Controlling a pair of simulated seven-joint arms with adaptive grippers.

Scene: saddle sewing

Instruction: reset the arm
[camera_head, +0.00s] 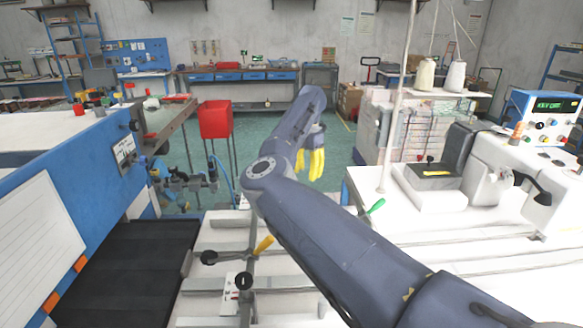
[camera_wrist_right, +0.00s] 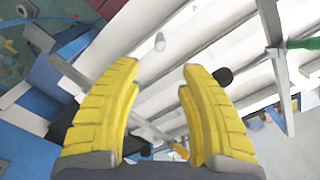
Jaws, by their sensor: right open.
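My right arm reaches in from the lower right of the head view, and its gripper (camera_head: 312,163) with yellow fingers hangs in the middle of the picture, beyond the white slatted table (camera_head: 215,240). In the right wrist view the two yellow fingers of this gripper (camera_wrist_right: 160,105) stand apart with nothing between them. White slats (camera_wrist_right: 170,65) show beyond the fingertips. The gripper touches nothing that I can see. My left gripper is not in the head view.
A white sewing machine (camera_head: 485,165) stands on the table at the right, with thread cones (camera_head: 455,76) behind it. A blue machine (camera_head: 95,165) with a black belt (camera_head: 125,270) is at the left. A red bin (camera_head: 215,119) stands behind. A green-handled lever (camera_head: 375,206) rises near the arm.

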